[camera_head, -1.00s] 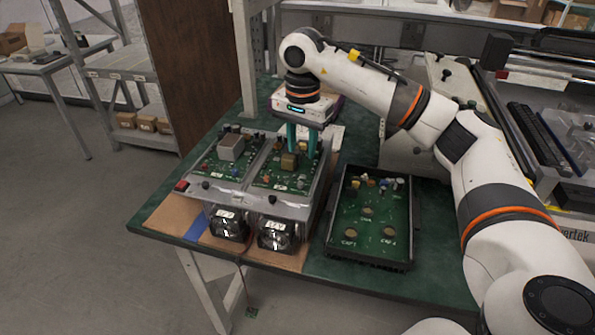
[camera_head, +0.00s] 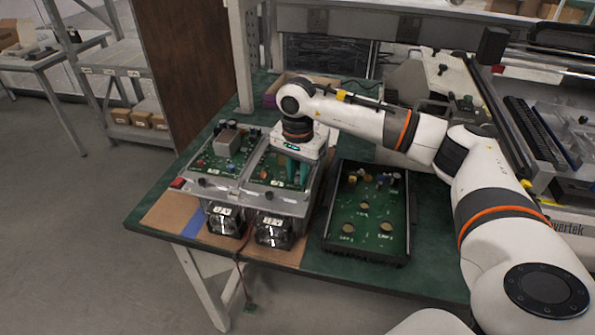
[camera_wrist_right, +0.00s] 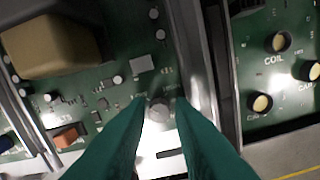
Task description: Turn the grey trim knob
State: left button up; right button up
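The grey trim knob (camera_wrist_right: 158,108) is a small round grey cap near the edge of a green circuit board (camera_wrist_right: 105,85) in the right wrist view. My right gripper (camera_wrist_right: 160,102) points down at it. Its teal fingertips are a little apart, one on each side of the knob, with no clear grip on it. In the head view my right gripper (camera_head: 297,176) is low over the front right part of the right-hand board unit, and its hand and fingers hide the knob there. My left gripper is not in view.
A similar board unit (camera_head: 216,160) stands at the left. A black-rimmed tray (camera_head: 327,232) with loose round parts lies close on the right. Fans (camera_head: 272,230) sit at the units' front. A tan block (camera_wrist_right: 50,47) rises from the board. Green tabletop (camera_head: 430,272) is free at the right front.

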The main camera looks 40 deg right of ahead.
grip_shut()
jog(key=shift+m, duration=0.3)
